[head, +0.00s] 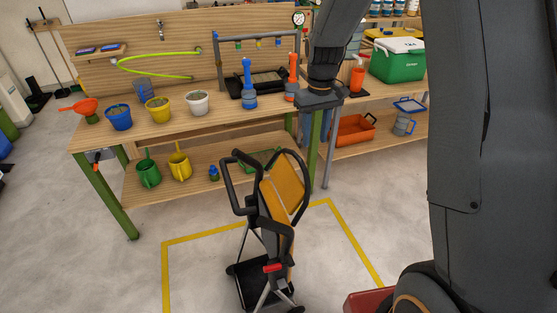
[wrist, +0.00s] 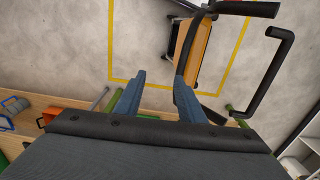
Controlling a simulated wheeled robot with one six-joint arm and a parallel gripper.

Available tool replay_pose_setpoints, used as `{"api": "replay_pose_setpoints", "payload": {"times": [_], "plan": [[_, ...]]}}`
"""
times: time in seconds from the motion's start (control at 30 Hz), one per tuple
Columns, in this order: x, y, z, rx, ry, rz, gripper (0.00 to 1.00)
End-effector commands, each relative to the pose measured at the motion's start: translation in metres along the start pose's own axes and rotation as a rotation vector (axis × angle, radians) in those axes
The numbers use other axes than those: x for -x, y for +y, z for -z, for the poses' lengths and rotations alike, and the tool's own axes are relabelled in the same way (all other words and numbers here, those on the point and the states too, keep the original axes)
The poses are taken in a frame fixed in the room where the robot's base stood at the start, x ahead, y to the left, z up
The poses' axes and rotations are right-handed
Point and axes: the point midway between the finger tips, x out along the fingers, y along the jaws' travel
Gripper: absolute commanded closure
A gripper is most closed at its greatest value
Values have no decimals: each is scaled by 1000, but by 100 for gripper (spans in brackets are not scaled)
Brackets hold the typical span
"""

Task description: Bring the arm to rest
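My arm comes down the right side of the head view, and my gripper hangs in front of the workbench (head: 138,131), near its right end. In the wrist view the two blue fingers of my gripper (wrist: 159,80) stand apart with nothing held between them. Grey floor (wrist: 145,50) shows beyond the gap. The fingertips are partly hard to make out in the head view.
A folding cart (head: 285,185) with yellow panels stands on the floor inside yellow tape (head: 205,234), below my gripper. Pots, a blue bottle (head: 249,88) and an orange bottle (head: 292,75) stand on the bench. A green cooler (head: 398,62) sits right. Floor at left front is clear.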

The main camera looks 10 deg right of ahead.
Motion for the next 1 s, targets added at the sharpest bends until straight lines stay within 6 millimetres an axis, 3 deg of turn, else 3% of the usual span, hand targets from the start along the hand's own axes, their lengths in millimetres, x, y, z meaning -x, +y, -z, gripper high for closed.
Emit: {"api": "replay_pose_setpoints", "payload": {"times": [0.43, 0.57, 0.67, 1.0], "plan": [[0, 0, -1, -1, 1, 0, 64], [1, -4, -14, -18, 11, -2, 64], [1, -10, -40, -49, 28, -6, 64], [-17, -40, -161, -184, 105, -14, 64]]}}
